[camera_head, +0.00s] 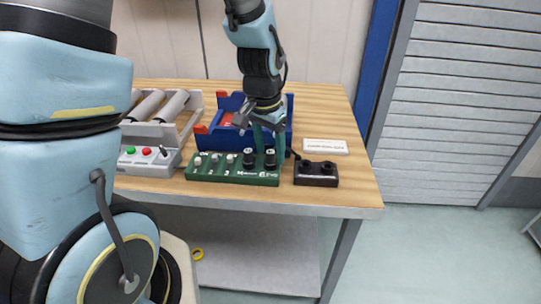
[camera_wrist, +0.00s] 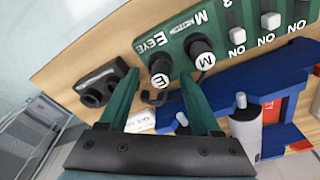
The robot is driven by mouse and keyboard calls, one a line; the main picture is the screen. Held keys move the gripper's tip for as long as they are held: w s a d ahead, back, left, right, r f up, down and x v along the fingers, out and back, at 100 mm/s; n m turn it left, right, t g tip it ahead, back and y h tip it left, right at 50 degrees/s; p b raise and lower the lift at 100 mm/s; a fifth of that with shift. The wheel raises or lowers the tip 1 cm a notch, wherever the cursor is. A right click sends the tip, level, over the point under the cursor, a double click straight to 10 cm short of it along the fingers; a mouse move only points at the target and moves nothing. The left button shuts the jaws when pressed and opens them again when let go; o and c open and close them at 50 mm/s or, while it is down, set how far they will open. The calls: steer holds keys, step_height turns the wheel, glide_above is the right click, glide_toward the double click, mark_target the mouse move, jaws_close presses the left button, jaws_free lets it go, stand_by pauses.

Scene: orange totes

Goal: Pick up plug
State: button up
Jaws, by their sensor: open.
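A green box (camera_head: 232,178) on the table carries two black round plugs on its right part, the left plug (camera_head: 249,159) and the right plug (camera_head: 270,160). In the wrist view they are the plug marked E (camera_wrist: 160,72) and the plug marked M (camera_wrist: 201,50). My gripper (camera_head: 270,150) points down over the box's right end with its teal fingers apart. In the wrist view the fingertips of my gripper (camera_wrist: 160,80) lie either side of the E plug, with gaps showing; contact cannot be told. A short black cable (camera_wrist: 153,98) curls near the E plug.
A black two-hole socket block (camera_head: 316,173) stands right of the green box. A white label plate (camera_head: 326,146) lies behind it. A blue bin (camera_head: 215,138) is close behind my gripper. A grey button box (camera_head: 150,161) stands left.

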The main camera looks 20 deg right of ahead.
steer(key=shift+c, duration=0.4)
jaws_close()
